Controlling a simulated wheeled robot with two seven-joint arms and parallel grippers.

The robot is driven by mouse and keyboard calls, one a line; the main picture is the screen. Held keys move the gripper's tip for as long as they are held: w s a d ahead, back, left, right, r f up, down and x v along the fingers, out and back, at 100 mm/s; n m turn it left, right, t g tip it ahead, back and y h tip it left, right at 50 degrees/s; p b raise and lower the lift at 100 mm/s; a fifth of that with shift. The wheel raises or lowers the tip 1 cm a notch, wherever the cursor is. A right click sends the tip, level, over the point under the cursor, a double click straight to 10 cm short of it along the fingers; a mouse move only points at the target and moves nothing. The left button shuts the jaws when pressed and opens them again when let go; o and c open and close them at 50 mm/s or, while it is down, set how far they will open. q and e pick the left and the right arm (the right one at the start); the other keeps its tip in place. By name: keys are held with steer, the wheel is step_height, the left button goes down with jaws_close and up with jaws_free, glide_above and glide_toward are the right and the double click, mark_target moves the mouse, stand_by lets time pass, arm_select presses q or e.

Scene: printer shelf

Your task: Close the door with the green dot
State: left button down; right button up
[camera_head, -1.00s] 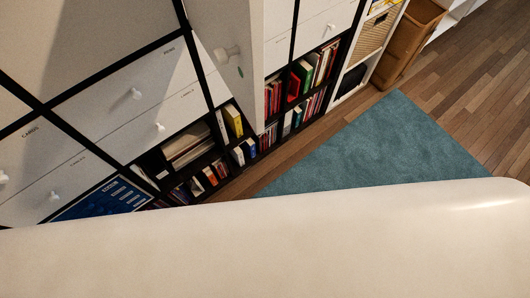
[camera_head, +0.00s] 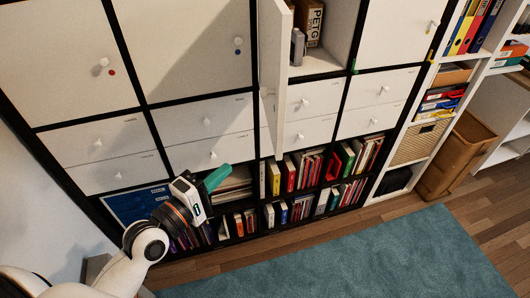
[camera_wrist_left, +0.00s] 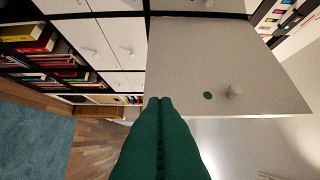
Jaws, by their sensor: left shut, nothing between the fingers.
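The open white door (camera_head: 274,75) sticks out from the shelf, seen nearly edge-on in the head view. In the left wrist view its face (camera_wrist_left: 190,60) shows the green dot (camera_wrist_left: 208,96) beside a white knob (camera_wrist_left: 234,91). The head view does not show that dot. My left gripper (camera_head: 217,178), with green fingers, is shut and empty, below and to the left of the door in the head view. Its fingers (camera_wrist_left: 160,103) overlap the door's lower left corner in the wrist view; I cannot tell whether they touch. My right gripper is not in view.
The compartment behind the door holds a PETG box (camera_head: 314,22). Closed doors with a red dot (camera_head: 111,72) and a blue dot (camera_head: 237,53) are to the left. Drawers and rows of books (camera_head: 310,172) lie below. A teal rug (camera_head: 370,255) covers the floor in front.

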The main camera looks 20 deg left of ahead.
arm_select(q)
steer(key=p, duration=0.3)
glide_toward(274, 141)
steer(key=w+a, duration=0.2)
steer(key=w, duration=0.2)
steer(key=d, duration=0.1)
steer(key=w+d+p, duration=0.1)
steer(key=d, duration=0.1)
steer(key=shift+w, duration=0.25)
steer(key=shift+w+d+f, duration=0.1)
steer(key=shift+d, duration=0.35)
